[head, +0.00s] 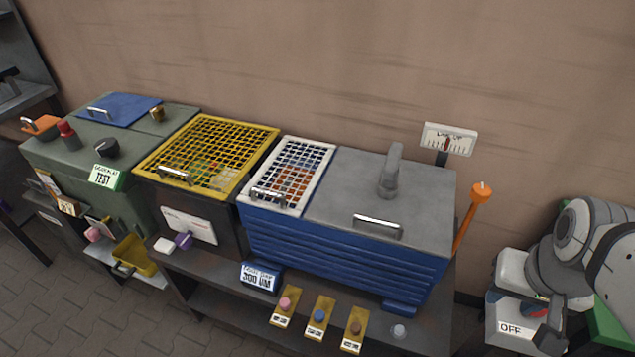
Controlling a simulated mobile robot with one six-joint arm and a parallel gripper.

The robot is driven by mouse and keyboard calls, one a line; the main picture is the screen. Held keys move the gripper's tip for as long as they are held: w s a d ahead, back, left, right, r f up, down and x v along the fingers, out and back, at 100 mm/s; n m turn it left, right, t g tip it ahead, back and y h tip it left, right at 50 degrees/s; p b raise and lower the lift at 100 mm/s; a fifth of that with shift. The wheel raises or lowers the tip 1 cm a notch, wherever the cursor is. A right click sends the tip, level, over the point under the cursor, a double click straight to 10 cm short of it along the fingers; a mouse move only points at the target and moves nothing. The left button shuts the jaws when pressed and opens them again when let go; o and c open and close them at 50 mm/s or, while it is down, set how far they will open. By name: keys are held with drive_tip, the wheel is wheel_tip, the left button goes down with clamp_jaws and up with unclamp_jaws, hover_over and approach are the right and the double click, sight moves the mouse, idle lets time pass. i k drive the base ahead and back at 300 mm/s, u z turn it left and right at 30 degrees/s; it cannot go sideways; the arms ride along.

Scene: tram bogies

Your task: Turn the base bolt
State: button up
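I cannot tell for sure which part is the base bolt. A small pale round piece (399,330) sits on the bench at the front right, below the blue ribbed machine (340,252). A blue block (403,308) sticks out at that machine's lower right corner. My grey and white arm is at the right edge, apart from the blue machine. A dark part at its low end (550,335) may be my gripper, in front of a box labelled OFF (515,326). Its fingers cannot be made out.
Yellow plates with pink, blue and brown knobs (320,317) line the bench front. A yellow grid lid (262,131) and a green machine (60,152) are left.

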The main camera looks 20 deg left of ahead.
sight(398, 331)
drive_tip(key=z, duration=0.05)
drive_tip(key=k, duration=1.15)
drive_tip(key=u, duration=0.55)
drive_tip(key=k, duration=0.5)
drive_tip(key=u, duration=0.7)
drive_tip(key=k, duration=0.8)
drive_tip(key=z, duration=0.15)
drive_tip(key=i, duration=0.8)
drive_tip(key=u, duration=0.1)
